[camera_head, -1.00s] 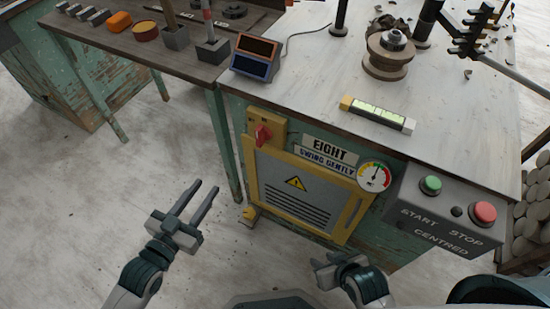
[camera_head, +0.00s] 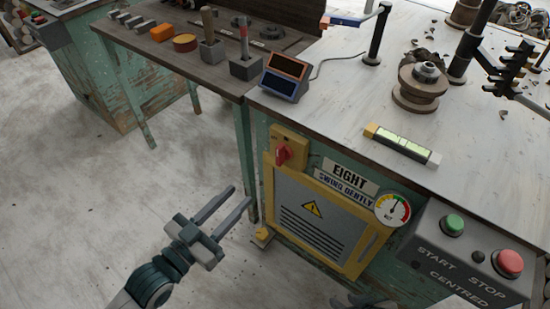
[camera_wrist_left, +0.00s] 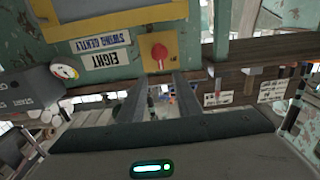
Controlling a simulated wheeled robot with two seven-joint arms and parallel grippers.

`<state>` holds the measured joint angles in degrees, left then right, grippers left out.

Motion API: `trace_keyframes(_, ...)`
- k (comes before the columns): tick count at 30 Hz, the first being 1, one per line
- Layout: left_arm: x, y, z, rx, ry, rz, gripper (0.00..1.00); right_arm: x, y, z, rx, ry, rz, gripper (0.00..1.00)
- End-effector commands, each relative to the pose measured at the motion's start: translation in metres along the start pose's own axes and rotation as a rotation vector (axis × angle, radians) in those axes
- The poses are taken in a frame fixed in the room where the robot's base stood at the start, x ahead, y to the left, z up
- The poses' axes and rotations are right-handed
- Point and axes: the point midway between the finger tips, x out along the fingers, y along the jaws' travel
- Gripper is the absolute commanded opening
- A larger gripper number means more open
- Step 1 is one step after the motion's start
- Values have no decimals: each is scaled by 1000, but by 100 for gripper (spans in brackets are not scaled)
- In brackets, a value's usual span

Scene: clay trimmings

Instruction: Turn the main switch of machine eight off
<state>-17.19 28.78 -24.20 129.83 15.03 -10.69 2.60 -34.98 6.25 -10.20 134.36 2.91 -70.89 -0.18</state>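The main switch is a red rotary handle (camera_head: 282,154) on a yellow box (camera_head: 291,139), on the front of the green machine labelled EIGHT (camera_head: 349,173). In the left wrist view the red handle (camera_wrist_left: 159,52) shows just beyond my fingers, upside down with the rest of the machine. My left gripper (camera_head: 236,213) is open and empty, in front of the machine, to the left of and below the switch. A gap separates its fingertips from the handle. Only a dark sliver of my right arm shows at the bottom edge; its gripper's fingers cannot be made out.
A yellow-framed panel (camera_head: 319,220) with a warning triangle sits below the switch. A round gauge (camera_head: 392,209) and a box with a green button (camera_head: 453,224) and red button (camera_head: 509,262) are to the right. The floor to the left is clear.

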Motion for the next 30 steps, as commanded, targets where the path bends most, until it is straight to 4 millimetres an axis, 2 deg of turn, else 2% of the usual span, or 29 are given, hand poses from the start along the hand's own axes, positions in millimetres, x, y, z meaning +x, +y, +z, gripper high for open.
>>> trace_keyframes(21, 121, 0, -1, -1, 2, 0, 31, 2, -2, -2, 1, 17, -6, 31)
trace_keyframes(30, 154, 0, -1, 0, 2, 0, 31, 2, -4, -5, 1, 31, -11, 31)
